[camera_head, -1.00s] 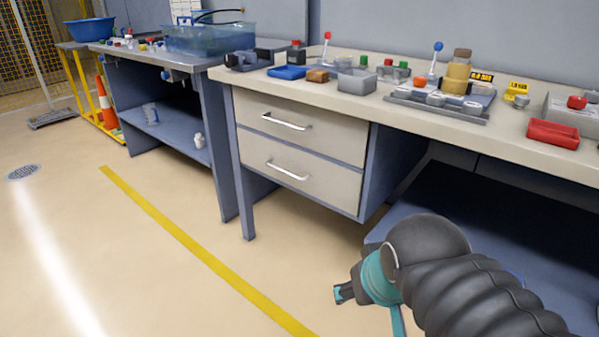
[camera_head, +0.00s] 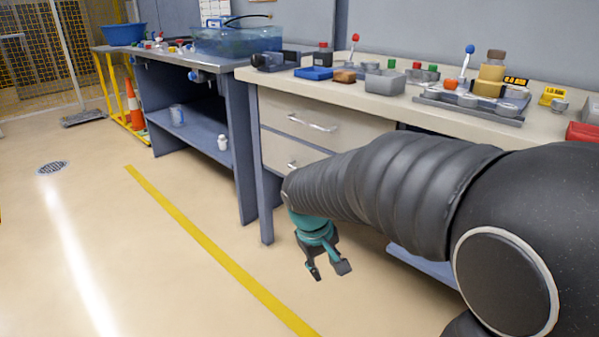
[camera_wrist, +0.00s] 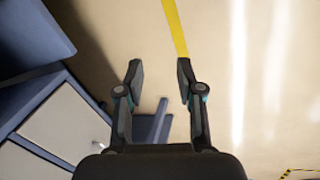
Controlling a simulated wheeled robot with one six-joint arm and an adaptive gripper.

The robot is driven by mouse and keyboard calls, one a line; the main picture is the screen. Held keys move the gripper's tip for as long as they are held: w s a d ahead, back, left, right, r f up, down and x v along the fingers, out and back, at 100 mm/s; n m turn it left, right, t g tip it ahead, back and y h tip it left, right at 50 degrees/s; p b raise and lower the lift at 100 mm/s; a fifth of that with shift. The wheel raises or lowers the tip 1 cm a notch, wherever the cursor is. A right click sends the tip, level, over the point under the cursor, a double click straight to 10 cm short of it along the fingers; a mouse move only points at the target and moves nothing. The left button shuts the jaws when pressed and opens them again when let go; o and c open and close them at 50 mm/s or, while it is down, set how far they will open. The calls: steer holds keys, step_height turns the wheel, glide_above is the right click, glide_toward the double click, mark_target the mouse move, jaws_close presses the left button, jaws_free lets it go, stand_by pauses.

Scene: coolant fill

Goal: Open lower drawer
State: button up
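The lower drawer (camera_head: 274,147) is the lower of two cream drawers under the right workbench. Both drawers look shut. My arm hides most of the lower drawer, and only the left end of its silver handle (camera_head: 292,164) shows. The upper drawer (camera_head: 345,122) has its handle in full view. My gripper (camera_head: 328,275) hangs below and in front of the drawers, pointing down, open and empty. In the wrist view my gripper (camera_wrist: 158,75) has its fingers apart over the floor. A drawer front (camera_wrist: 65,125) shows at the lower left there, apart from the fingers.
The workbench top (camera_head: 330,92) holds a blue tray (camera_head: 314,73), a grey bin (camera_head: 385,82) and other parts. A bench leg (camera_head: 266,205) stands left of the drawers. A second bench with a water tank (camera_head: 238,41) is farther left. The floor around the yellow line (camera_head: 200,240) is clear.

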steer(key=w+a+f+n+t+h+b, duration=0.1)
steer(key=w+a+f+n+t+h, duration=0.2)
steer(key=w, duration=0.7)
steer(key=w+a+f+t+h+b, duration=0.15)
steer(key=w+a+f, duration=0.25)
steer(key=w, duration=0.6)
steer(key=w+a+f+n+t+h, duration=0.1)
steer(key=w+a+f+n+h, duration=0.2)
steer(key=w, duration=0.8)
steer(key=w+r+m+t+h, duration=0.2)
steer(key=w+r+t, duration=0.3)
steer(key=r, duration=0.5)
steer(key=shift+g, duration=0.75)
steer(key=x, duration=0.7)
steer(key=p+x, duration=0.1)
steer(key=x, duration=0.5)
steer(key=shift+w+f, duration=0.3)
steer(key=shift+w, duration=0.15)
jaws_close()
